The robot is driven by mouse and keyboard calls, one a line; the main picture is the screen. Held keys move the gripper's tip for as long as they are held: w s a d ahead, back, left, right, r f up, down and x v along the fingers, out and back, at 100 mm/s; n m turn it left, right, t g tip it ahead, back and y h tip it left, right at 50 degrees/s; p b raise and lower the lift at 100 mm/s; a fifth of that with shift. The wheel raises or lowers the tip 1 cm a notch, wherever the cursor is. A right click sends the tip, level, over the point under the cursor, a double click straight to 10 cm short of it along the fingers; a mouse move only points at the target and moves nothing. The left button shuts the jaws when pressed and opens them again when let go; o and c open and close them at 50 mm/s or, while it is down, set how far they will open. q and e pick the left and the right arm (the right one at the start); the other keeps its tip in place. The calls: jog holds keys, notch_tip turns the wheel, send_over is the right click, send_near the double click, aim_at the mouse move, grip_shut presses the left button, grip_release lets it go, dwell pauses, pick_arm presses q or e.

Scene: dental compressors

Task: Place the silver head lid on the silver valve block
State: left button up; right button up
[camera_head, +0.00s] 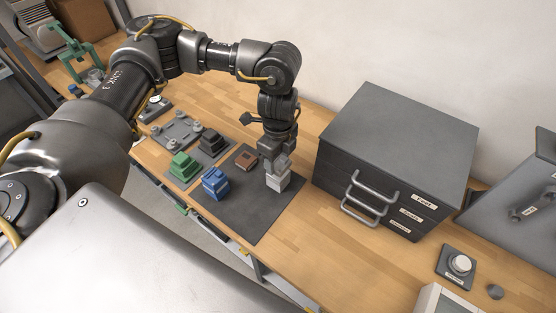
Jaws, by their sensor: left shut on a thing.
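My left gripper (276,166) points down over the dark mat (245,218) and is shut on a small silver piece that looks like the silver head lid (283,164). The silver valve block (279,183) stands on the right part of the mat, directly under the gripper. The lid and block overlap in this view, and I cannot tell whether they touch. The gripper hides part of both. My right gripper is not in view.
A dark drawer cabinet (390,150) stands close right. The wooden bench (330,262) is clear in front.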

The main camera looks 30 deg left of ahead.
aim_at(278, 159)
pick_arm(q)
jog(key=w+f, duration=0.1)
jog(key=w+a+f, duration=0.1)
jog(key=f, duration=0.1)
jog(key=shift+w+f, duration=0.15)
jog(key=shift+w, duration=0.05)
jog(key=shift+w+a+f, duration=0.2)
jog(key=shift+f, duration=0.15)
notch_tip(278, 159, down, 3)
jog(key=shift+w+r+p, duration=0.1)
jog(key=shift+p, duration=0.45)
jog(key=shift+f, duration=0.2)
jog(key=shift+f, duration=0.1)
jog(key=o, duration=1)
jog(key=shift+o, duration=0.2)
